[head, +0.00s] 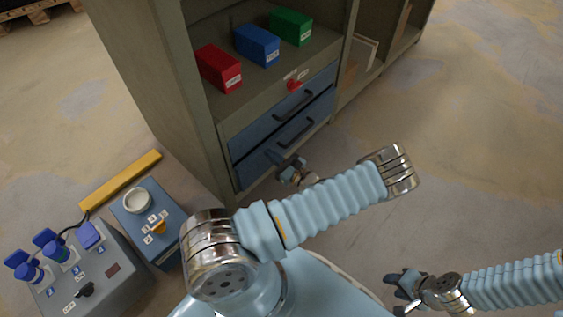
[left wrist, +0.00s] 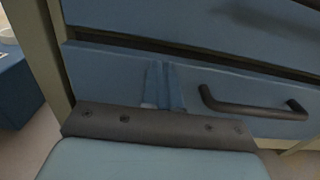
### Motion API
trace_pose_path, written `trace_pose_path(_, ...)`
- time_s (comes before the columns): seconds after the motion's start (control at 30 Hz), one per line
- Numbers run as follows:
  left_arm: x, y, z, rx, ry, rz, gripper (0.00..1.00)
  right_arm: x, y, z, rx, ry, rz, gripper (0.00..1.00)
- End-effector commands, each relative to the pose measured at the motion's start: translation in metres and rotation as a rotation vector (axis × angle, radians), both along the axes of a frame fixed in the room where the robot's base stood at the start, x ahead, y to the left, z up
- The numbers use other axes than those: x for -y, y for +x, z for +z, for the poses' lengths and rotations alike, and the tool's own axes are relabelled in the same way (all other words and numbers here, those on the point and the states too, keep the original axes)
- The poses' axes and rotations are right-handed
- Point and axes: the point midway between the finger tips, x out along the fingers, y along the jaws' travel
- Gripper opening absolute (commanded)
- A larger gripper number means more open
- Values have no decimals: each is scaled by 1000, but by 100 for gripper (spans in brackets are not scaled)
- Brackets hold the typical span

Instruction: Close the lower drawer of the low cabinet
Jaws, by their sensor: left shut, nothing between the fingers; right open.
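The low cabinet (head: 222,130) has two blue drawers, one above the other, below an open shelf. My left gripper (head: 272,157) is shut and empty, at the lower drawer's front. In the left wrist view its fingers (left wrist: 164,86) point at the drawer front (left wrist: 110,72), left of the handle (left wrist: 255,107); contact is not clear. My right gripper (head: 393,292) is open and empty, low over the floor, away from the cabinet.
The upper drawer (head: 255,132) looks shut. Red (head: 217,68), blue (head: 257,45) and green (head: 291,26) boxes stand on the shelf above. At the left are a blue box with a white ring (head: 137,200) and a grey socket box (head: 95,285). Floor right of the cabinet is clear.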

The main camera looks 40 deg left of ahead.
Motion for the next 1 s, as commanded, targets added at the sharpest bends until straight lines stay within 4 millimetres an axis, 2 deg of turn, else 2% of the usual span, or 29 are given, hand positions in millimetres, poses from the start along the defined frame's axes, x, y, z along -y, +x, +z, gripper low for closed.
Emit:
trace_pose_path(0.43, -5, 0, 0, 0, 0, 0, 0, 0, 0, 0, 0, 0, 0, 43)
trace_pose_path(0.7, -33, 3, 0, 0, 0, 0, 0, 0, 0, 2, 0, 0, 0, 43)
trace_pose_path(1.0, -34, 3, 0, -1, 0, 0, 0, 0, 0, 1, 0, 0, 0, 43)
